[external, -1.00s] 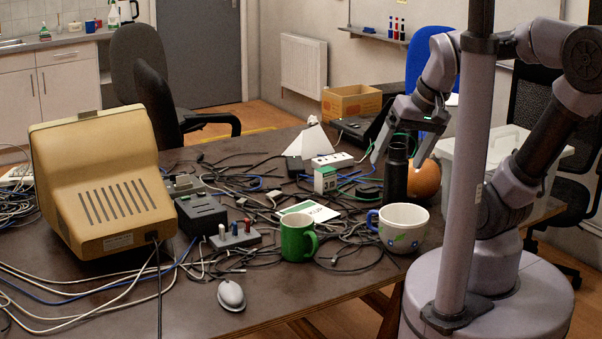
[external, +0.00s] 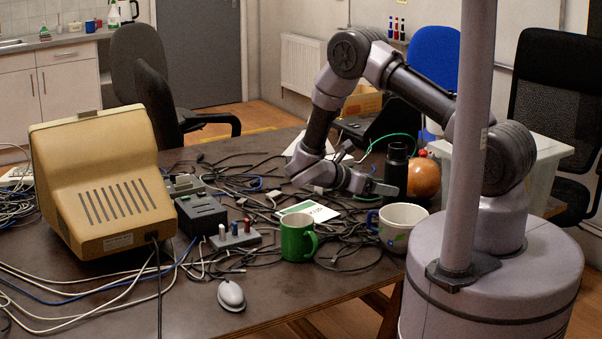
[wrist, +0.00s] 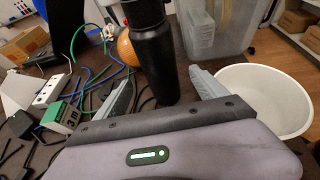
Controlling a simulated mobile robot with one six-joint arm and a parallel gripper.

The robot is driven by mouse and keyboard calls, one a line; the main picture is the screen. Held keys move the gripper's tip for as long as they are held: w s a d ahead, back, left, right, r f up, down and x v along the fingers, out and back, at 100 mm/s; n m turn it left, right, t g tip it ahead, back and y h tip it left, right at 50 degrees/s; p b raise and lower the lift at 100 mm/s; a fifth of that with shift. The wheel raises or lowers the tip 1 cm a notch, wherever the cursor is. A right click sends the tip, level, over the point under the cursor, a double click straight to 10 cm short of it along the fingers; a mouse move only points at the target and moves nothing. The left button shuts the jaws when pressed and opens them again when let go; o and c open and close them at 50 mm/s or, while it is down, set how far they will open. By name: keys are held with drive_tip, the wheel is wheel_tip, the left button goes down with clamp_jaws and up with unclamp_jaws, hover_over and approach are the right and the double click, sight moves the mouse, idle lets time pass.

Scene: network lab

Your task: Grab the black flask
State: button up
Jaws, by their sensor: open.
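The black flask (external: 396,172) stands upright on the desk near its right edge. In the wrist view the flask (wrist: 153,55) rises straight ahead, its top cut off by the frame. My gripper (external: 373,170) is low over the desk, left of the flask and turned sideways towards it. In the wrist view my gripper (wrist: 160,76) is open, one finger on each side of the flask's lower part. The flask appears between or just beyond the fingertips; I cannot tell whether either finger touches it.
A white mug (external: 405,221) stands close in front of the flask, beside the right finger in the wrist view (wrist: 263,100). An orange round object (external: 424,178) is behind the flask. A green mug (external: 297,240) and tangled cables (external: 345,255) lie nearby. A white box (wrist: 80,90) is at left.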

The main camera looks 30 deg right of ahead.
sight(402, 188)
drive_tip(key=b+x, duration=0.3)
drive_tip(key=x, duration=0.7)
drive_tip(key=shift+f+b, duration=0.1)
drive_tip(key=shift+b, duration=0.25)
clamp_jaws()
